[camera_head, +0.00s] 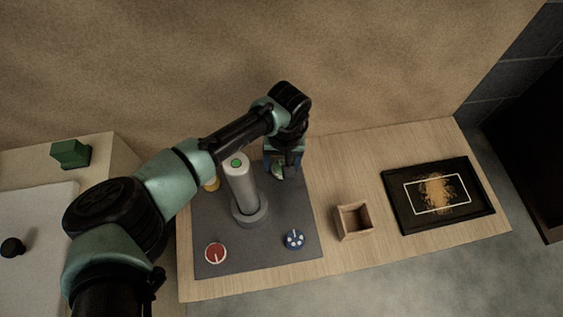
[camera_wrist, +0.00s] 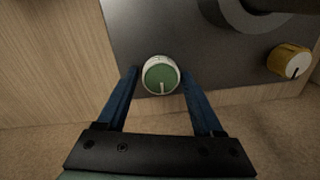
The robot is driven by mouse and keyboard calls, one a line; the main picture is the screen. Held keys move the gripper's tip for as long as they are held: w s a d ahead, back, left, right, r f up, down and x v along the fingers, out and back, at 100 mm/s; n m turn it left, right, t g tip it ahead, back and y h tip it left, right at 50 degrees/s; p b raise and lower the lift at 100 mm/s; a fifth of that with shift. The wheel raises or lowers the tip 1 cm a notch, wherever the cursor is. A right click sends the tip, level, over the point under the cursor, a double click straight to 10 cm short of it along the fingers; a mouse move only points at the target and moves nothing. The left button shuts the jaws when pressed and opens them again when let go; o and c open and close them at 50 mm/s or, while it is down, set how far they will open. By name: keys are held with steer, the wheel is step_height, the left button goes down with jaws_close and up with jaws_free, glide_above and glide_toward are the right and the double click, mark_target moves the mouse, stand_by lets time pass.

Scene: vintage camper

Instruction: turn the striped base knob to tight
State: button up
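A green-topped knob (camera_wrist: 160,75) with a pale rim sits on the dark grey panel (camera_wrist: 145,30). Its pale pointer line points down in the wrist view. My gripper (camera_wrist: 160,82) is open, with one blue finger on each side of this knob and small gaps between. In the head view my gripper (camera_head: 281,172) is over the same knob, at the panel's back right, and partly hides it. A red knob (camera_head: 216,253), a blue knob with white dots (camera_head: 293,239) and a yellow knob (camera_wrist: 290,61) are also on the panel. I cannot make out a striped base or any tight mark.
A grey upright cylinder (camera_head: 241,190) with a green top stands mid-panel, left of my gripper. A small open wooden box (camera_head: 353,221) and a black framed tray (camera_head: 438,195) are to the right on the wooden counter (camera_head: 335,168). A green block (camera_head: 70,153) stands at far left.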

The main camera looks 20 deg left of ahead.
jaws_close()
steer(key=shift+r, duration=0.1)
